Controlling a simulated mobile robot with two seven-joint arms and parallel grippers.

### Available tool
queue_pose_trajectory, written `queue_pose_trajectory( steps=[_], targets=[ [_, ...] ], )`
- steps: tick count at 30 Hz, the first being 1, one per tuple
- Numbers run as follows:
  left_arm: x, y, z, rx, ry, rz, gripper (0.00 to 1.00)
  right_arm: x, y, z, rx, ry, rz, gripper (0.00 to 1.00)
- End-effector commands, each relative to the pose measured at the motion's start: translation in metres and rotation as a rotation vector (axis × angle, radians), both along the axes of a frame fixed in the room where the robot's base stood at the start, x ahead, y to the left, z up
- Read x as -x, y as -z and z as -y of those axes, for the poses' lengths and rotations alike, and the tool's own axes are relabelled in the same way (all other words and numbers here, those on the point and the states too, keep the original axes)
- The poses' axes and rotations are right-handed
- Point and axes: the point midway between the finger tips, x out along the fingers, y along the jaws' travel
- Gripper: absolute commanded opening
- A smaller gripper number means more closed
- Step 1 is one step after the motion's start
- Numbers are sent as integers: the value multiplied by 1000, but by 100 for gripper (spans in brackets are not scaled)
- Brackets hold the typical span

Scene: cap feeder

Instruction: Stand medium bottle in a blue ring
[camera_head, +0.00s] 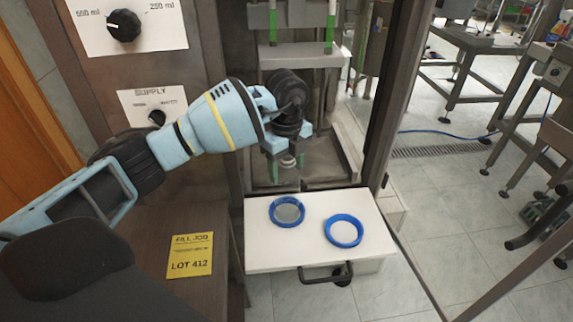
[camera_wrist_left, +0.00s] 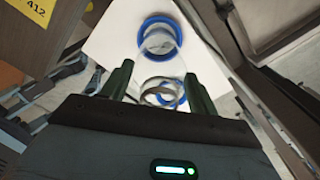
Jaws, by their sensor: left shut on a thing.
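My left gripper (camera_head: 287,152) points down over the white shelf and is shut on a clear bottle (camera_head: 286,174). In the left wrist view the bottle's round neck (camera_wrist_left: 162,96) shows between the fingers, and its see-through body is hard to make out. Two blue rings lie on the shelf: the left ring (camera_head: 287,224) with a greyish round area inside, and the right ring (camera_head: 343,243) with white inside. The bottle's lower end is faint above the left ring. I cannot tell whether it touches the ring. My right gripper is not in view.
The white shelf (camera_head: 268,255) has a dark handle (camera_head: 326,274) at its front. A yellow lot label (camera_head: 190,255) lies on the brown surface to the left. A dark frame post (camera_head: 392,90) stands right of the arm. The shelf around the rings is clear.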

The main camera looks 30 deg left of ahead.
Motion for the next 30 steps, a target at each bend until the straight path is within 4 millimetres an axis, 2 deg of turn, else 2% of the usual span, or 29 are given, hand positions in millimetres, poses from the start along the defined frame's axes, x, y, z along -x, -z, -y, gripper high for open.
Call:
queue_pose_trajectory(
  steps=[7, 8, 12, 23, 26, 30],
  targets=[
    [0, 3, 0, 0, 0, 0, 28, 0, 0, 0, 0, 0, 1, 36],
    [0, 3, 0, 0, 0, 1, 62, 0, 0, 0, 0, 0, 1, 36],
    [0, 2, 0, 0, 0, 1, 81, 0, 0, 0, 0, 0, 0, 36],
    [0, -1, 0, 0, 0, 1, 82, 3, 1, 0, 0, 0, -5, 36],
    [-1, -12, 0, 1, 0, 4, 82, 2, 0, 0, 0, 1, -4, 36],
    [-1, -37, 0, 1, 0, 6, 82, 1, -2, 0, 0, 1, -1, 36]
  ],
)
